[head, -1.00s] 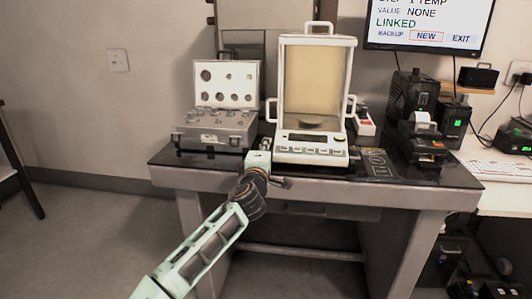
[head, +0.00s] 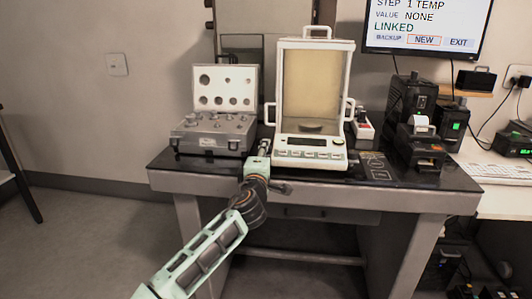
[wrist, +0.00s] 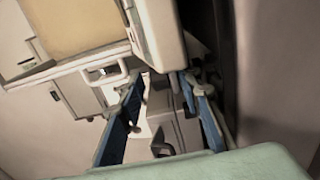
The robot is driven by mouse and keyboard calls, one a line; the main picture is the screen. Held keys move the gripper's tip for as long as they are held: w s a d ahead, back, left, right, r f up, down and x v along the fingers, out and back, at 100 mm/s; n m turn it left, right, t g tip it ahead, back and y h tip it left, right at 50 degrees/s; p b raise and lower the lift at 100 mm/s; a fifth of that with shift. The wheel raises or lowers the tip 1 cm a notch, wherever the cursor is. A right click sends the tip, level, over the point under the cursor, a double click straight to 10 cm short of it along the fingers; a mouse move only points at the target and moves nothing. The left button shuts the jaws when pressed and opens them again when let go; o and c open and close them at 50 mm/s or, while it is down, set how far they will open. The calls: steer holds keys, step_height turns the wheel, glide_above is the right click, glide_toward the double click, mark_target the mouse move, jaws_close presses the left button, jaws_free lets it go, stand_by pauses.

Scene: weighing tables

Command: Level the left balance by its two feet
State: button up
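The left balance (head: 312,148) is a pale unit with a glass draft shield (head: 312,90), side handles and a front key panel. It stands on the dark-topped table. My gripper (head: 264,147) is at its left front corner, low by the table top. In the wrist view my gripper (wrist: 161,82) shows two blue fingers apart, with nothing clearly held between them. Part of the balance's pale body (wrist: 155,32) is close to the right fingertip; I cannot tell if they touch. The two levelling feet and any level bubble cannot be made out.
An open weight case (head: 212,135) stands just left of my gripper. A small red-and-white device (head: 364,128) is behind the balance's right side. A black printer (head: 421,147) stands further right. A monitor (head: 426,28) hangs above, reading LINKED. Table top (head: 450,177) is bare at the right front.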

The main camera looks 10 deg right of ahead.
steer(key=v, duration=1.1)
